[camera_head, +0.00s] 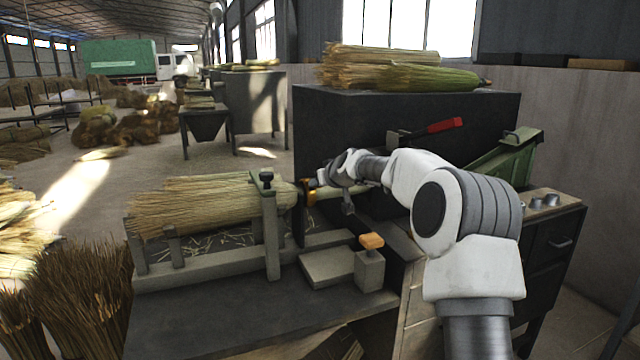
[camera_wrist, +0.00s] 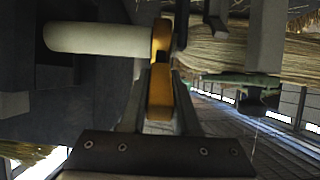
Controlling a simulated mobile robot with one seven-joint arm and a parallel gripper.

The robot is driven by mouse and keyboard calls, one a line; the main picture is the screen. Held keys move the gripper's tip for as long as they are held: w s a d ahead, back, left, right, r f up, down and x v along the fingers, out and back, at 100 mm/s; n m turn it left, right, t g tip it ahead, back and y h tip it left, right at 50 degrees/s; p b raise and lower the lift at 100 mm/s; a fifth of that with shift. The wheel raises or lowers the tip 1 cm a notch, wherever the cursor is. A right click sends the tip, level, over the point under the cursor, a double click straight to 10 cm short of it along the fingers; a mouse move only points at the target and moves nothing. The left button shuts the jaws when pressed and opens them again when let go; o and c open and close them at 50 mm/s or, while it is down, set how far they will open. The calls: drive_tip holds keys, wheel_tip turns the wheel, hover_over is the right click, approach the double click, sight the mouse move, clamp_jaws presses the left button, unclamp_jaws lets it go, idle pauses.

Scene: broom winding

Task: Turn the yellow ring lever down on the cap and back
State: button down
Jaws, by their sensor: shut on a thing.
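The yellow ring lever (camera_head: 304,193) is at the right end of the clamped straw bundle (camera_head: 205,203). In the wrist view its ring (camera_wrist: 162,38) sits between a pale round handle (camera_wrist: 95,38) and the straw (camera_wrist: 235,48). The lever arm (camera_wrist: 159,92) reaches from the ring toward my gripper (camera_wrist: 161,105). My gripper is shut on this arm, with one finger on each side. In the head view my gripper (camera_head: 325,183) is beside the ring, and the wrist partly covers the handle. I cannot make out the cap clearly.
A grey clamp post (camera_head: 271,230) stands close left of the ring. A block with an orange knob (camera_head: 371,241) stands in front. Behind is a dark cabinet (camera_head: 330,125) with straw bundles on top and a red-handled lever (camera_head: 440,127). A green part (camera_head: 510,155) is to the right.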

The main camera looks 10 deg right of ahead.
drive_tip(key=shift+f, duration=0.15)
drive_tip(key=c, duration=0.6)
unclamp_jaws()
drive_tip(key=shift+c, duration=0.2)
drive_tip(key=shift+s, duration=0.1)
drive_tip(key=v, duration=1.7)
drive_tip(key=shift+s+r, duration=0.15)
drive_tip(key=shift+r, duration=0.05)
